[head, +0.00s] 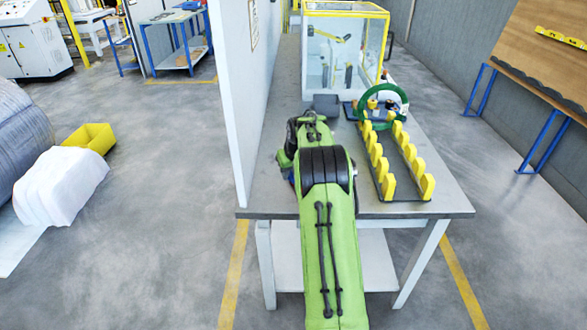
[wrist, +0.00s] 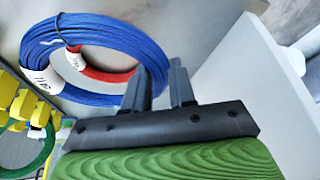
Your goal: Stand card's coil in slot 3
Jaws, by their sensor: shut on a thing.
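A blue coil (wrist: 95,29) with a red band (wrist: 102,73) inside its ring and white labels fills the upper left of the wrist view. My gripper (wrist: 158,72) is shut on the right side of its ring, which passes between the two fingers. The slotted rack (head: 399,166), with rows of yellow posts, lies on the table to the right of my arm. A green coil (head: 404,96) stands upright at its far end.
The grey table (head: 446,198) has a bare strip right of the rack. A white wall panel (head: 234,100) rises along its left edge. A clear yellow-framed box (head: 345,58) stands at the back, with a small dark block (head: 326,104) in front of it.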

